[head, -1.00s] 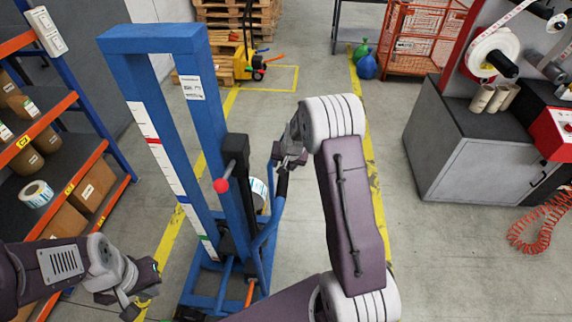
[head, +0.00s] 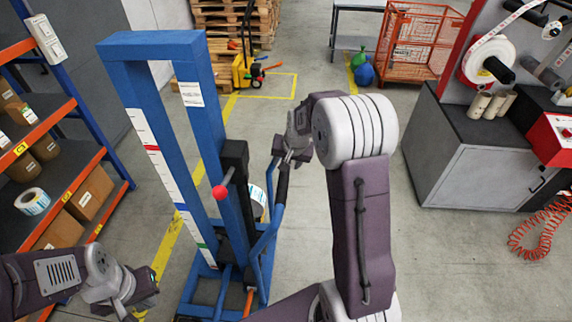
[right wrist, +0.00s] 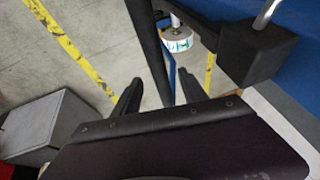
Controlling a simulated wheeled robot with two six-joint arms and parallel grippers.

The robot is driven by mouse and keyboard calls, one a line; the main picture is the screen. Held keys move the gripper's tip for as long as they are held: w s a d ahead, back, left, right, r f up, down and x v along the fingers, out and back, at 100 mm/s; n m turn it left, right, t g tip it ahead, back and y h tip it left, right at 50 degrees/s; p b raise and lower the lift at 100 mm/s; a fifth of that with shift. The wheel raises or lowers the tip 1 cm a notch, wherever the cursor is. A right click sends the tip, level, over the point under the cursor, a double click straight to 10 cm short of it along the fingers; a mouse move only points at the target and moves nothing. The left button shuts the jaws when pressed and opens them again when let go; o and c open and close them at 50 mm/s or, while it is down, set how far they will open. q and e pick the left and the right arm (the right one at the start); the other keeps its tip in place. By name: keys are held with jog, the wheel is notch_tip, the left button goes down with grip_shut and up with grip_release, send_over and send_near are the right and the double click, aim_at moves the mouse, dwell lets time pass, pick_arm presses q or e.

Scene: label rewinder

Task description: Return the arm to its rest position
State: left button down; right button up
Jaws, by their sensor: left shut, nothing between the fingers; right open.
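My right arm rises in the middle of the head view, and my right gripper (head: 298,146) is at the upper end of the blue lift's handle (head: 282,180). In the right wrist view the right gripper (right wrist: 160,90) is open, with its two dark fingers apart. A blue bar shows beyond them. I cannot tell whether the fingers touch the handle. My left gripper (head: 142,290) is low at the left of the head view, shut and empty, in front of the shelf. The blue lift frame (head: 150,45) stands between the two arms.
A label roll (head: 257,196) sits behind the handle; it also shows in the right wrist view (right wrist: 177,40). An orange-blue shelf (head: 75,110) stands left. A grey cabinet (head: 480,170) with a machine stands right. The floor between lift and cabinet is clear.

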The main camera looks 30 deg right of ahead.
dwell(0.7)
jog(key=shift+a, duration=0.2)
jog(key=shift+w+a+r+n, duration=0.35)
jog(key=shift+a+r, duration=0.3)
jog(key=shift+a, duration=0.15)
jog(key=s+a+f+n+g, duration=0.2)
jog(key=s+a+f+n, duration=0.1)
jog(key=s, duration=0.8)
jog(key=s+a+f+n+g+b, duration=0.1)
jog(key=s+a+f+n, duration=0.2)
jog(key=s, duration=0.9)
jog(key=shift+a+f+g+y, duration=0.15)
jog(key=shift+a+g+y, duration=0.25)
jog(key=shift+a, duration=0.75)
jog(key=shift+s, duration=0.15)
